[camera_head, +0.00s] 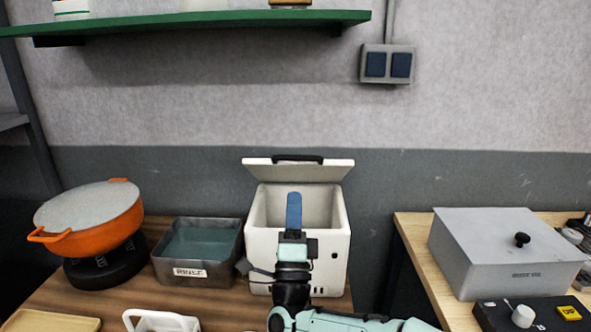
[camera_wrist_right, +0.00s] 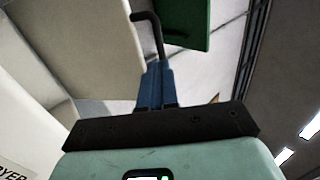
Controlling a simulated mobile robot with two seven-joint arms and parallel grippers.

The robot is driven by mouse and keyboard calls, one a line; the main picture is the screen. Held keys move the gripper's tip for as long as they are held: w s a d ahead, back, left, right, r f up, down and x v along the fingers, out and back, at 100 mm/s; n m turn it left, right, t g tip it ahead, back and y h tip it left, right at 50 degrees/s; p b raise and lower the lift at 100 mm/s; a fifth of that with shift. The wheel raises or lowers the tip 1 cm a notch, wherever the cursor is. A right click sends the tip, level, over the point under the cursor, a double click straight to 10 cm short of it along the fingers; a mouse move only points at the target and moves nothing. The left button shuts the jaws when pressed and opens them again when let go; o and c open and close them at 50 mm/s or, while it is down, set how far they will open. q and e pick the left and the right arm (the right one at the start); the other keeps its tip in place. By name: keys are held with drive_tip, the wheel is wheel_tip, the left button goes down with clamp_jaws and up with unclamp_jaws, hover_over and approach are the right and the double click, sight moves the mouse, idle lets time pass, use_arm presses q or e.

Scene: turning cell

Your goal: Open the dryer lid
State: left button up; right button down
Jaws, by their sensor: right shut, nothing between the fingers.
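The dryer (camera_head: 330,252) is a white open-topped box in the middle of the head view, on the wooden table. Its lid (camera_head: 330,172) stands raised and tilted back over the opening, with a black handle (camera_head: 298,158) at its top edge. My right gripper (camera_head: 294,198) is shut and empty, its blue fingers pointing up in front of the dryer opening, below the lid. In the right wrist view, the shut fingers (camera_wrist_right: 155,68) overlap the lower end of the black handle (camera_wrist_right: 149,25); I cannot tell if they touch. My left gripper is out of view.
A metal rinse tank (camera_head: 168,279) stands left of the dryer, and an orange pot (camera_head: 100,237) is further left. A white basket (camera_head: 160,322) is in front. A grey lidded box (camera_head: 490,262) stands on the right table. A green shelf (camera_head: 200,22) is above.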

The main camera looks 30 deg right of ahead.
use_arm(q)
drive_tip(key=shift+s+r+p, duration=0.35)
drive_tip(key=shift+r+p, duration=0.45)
drive_tip(key=shift+p, duration=0.05)
use_arm(e)
drive_tip(key=x, duration=0.6)
drive_tip(key=shift+w+r, duration=0.25)
drive_tip(key=shift+w, duration=0.05)
drive_tip(key=shift+d+r, duration=0.1)
drive_tip(key=shift+d, duration=0.05)
